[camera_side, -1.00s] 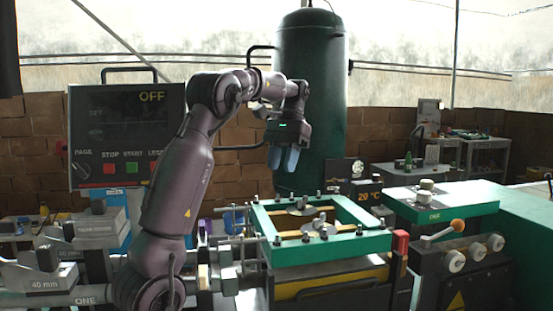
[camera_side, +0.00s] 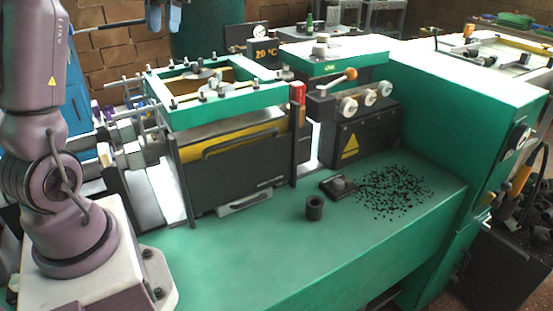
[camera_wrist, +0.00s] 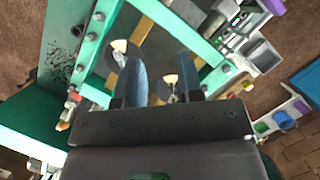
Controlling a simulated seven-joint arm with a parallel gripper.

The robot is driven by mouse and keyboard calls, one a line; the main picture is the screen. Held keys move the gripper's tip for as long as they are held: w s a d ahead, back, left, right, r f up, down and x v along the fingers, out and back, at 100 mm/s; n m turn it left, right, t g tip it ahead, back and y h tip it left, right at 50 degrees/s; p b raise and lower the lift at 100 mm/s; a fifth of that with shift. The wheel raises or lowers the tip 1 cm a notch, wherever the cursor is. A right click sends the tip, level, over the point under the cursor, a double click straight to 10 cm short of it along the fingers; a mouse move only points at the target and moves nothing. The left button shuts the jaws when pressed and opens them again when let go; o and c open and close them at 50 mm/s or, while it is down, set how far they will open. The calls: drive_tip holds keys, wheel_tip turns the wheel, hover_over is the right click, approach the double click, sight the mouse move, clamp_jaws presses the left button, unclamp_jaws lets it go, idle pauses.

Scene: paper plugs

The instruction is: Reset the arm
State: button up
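My arm stands at the left in the side view, and its upper links are cut off by the top edge. The blue fingertips of my gripper (camera_side: 164,22) just show at the top, above and behind the green frame (camera_side: 222,110). In the wrist view my gripper (camera_wrist: 159,57) has its two blue fingers apart, with nothing held between them. The green frame (camera_wrist: 205,45) with metal discs lies beyond the fingers, and no contact is visible.
A black ring (camera_side: 314,208), a small dark block (camera_side: 338,187) and scattered black bits (camera_side: 395,190) lie on the green bench (camera_side: 270,260). A control box with white knobs (camera_side: 349,106) stands right of the frame. The bench front is mostly clear.

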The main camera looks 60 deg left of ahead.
drive_tip(key=d+f+m+t+y, duration=0.1)
drive_tip(key=d, duration=0.3)
drive_tip(key=d+f+m+t+y, duration=0.1)
drive_tip(key=d+f, duration=0.1)
drive_tip(key=d, duration=0.2)
drive_tip(key=d+f+m+t+y, duration=0.1)
drive_tip(key=d+t, duration=0.1)
drive_tip(key=d, duration=0.2)
drive_tip(key=shift+w+d+f+m, duration=0.25)
drive_tip(key=shift+f+m, duration=0.05)
drive_tip(key=shift+f, duration=0.05)
drive_tip(key=s+d+f+m+t, duration=0.1)
drive_tip(key=s+d+m+t, duration=0.3)
drive_tip(key=d, duration=0.9)
drive_tip(key=shift+s+d+m, duration=0.35)
drive_tip(key=shift+s+m, duration=0.45)
drive_tip(key=shift+s, duration=0.15)
